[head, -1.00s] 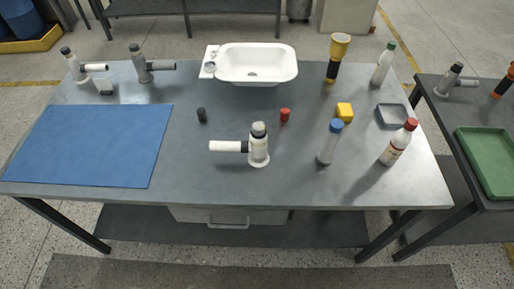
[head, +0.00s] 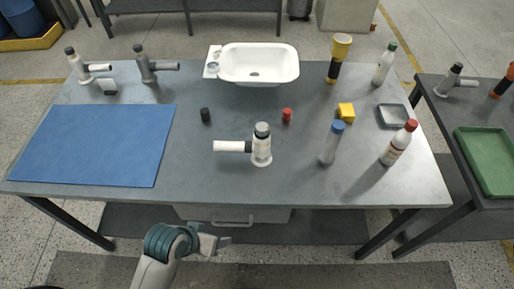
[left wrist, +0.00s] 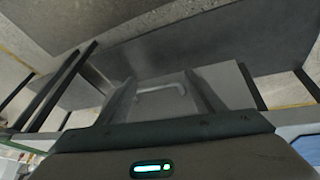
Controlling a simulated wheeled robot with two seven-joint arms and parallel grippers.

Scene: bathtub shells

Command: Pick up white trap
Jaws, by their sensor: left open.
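The white trap (head: 261,150) stands upright near the middle of the grey table. It has a dark cap on top and a white side pipe (head: 233,146) pointing left. My left gripper (head: 224,241) is in the lower part of the head view, in front of the table's near edge and well apart from the trap. It is open and empty. The left wrist view shows the drawer handle (left wrist: 160,91) and floor, with no trap in sight. My right gripper is not in view.
A blue mat (head: 92,144) covers the table's left side. A black cap (head: 205,115) and red cap (head: 287,115) lie behind the trap. A blue-capped bottle (head: 332,143) stands to its right.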

